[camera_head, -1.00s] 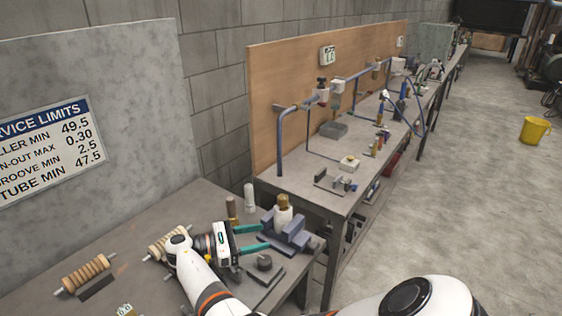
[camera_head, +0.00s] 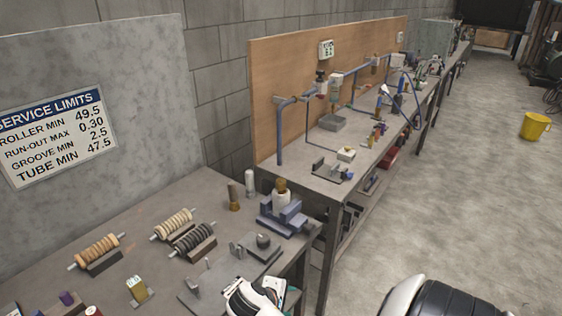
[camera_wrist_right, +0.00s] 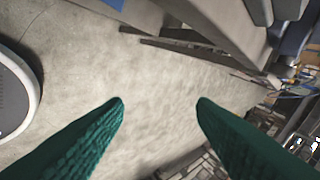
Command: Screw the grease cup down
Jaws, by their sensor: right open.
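What looks like the grease cup is a brass-coloured knurled cap (camera_head: 281,185) on an upright white body (camera_head: 282,198), held in a blue-grey block fixture (camera_head: 284,222) at the near table's right end. My right gripper (camera_wrist_right: 160,105) is open and empty. Its two teal fingers stand well apart over bare floor in the right wrist view. In the head view only its white housing and a bit of teal show at the bottom edge, in front of the table and apart from the cup. My left gripper is not in view.
The near table (camera_head: 135,210) also bears a tan roller (camera_head: 97,250), a dark roller (camera_head: 192,238), a brown cylinder (camera_head: 234,196), a white cylinder (camera_head: 250,182) and a dark plate with a round knob (camera_head: 263,241). A pipe bench (camera_head: 300,175) stands behind.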

